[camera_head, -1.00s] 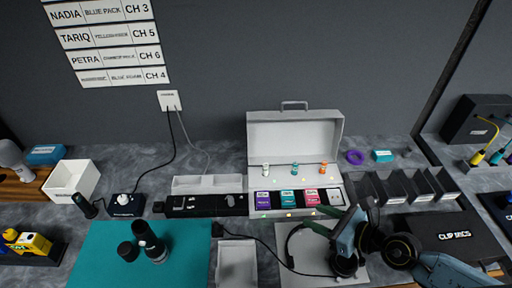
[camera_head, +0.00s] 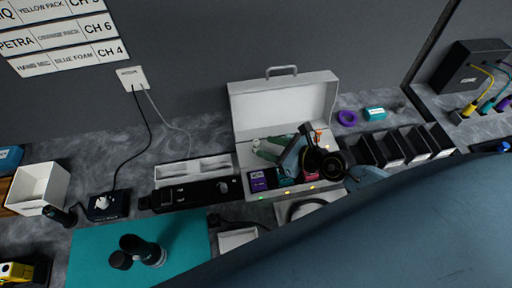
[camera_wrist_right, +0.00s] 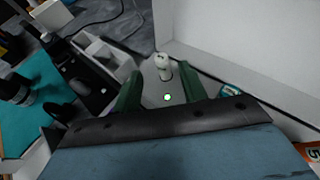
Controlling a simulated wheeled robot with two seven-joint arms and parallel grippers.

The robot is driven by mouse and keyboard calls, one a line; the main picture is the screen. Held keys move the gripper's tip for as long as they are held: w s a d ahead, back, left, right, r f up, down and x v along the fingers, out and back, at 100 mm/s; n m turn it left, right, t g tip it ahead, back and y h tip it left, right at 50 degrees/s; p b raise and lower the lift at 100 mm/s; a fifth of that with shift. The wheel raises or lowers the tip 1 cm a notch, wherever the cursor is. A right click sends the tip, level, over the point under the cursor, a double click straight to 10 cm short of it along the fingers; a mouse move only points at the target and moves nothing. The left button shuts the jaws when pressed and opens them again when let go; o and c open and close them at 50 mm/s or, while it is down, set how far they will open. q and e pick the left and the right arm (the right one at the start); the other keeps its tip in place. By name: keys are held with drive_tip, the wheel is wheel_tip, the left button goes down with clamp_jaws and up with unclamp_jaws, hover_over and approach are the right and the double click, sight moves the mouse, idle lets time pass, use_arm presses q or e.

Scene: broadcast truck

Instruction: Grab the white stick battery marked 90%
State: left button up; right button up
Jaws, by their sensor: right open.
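The white stick battery (camera_wrist_right: 163,66) stands upright in the case and shows in the right wrist view, with a small dark mark on its top that I cannot read. My right gripper (camera_wrist_right: 160,88) is open, its two green fingers on either side of the line to the battery and pointing toward it. I cannot tell whether they touch it. In the head view the right gripper (camera_head: 267,149) reaches over the left part of the open white case (camera_head: 283,103) and largely hides the battery. My left gripper is not in view.
An orange-topped stick (camera_head: 318,136) stands at the case's right, close to my wrist. A purple pack (camera_head: 258,181) sits in the front row. The raised lid stands behind the gripper. A white tray (camera_head: 193,171) and a black strip (camera_head: 195,193) lie left of the case.

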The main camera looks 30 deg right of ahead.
sight(256, 144)
drive_tip(key=shift+f+b+x, duration=0.2)
drive_tip(key=shift+b+x, duration=0.25)
drive_tip(key=shift+x, duration=2.45)
drive_tip(key=shift+s+d, duration=0.1)
drive_tip(key=shift+d, duration=0.05)
clamp_jaws()
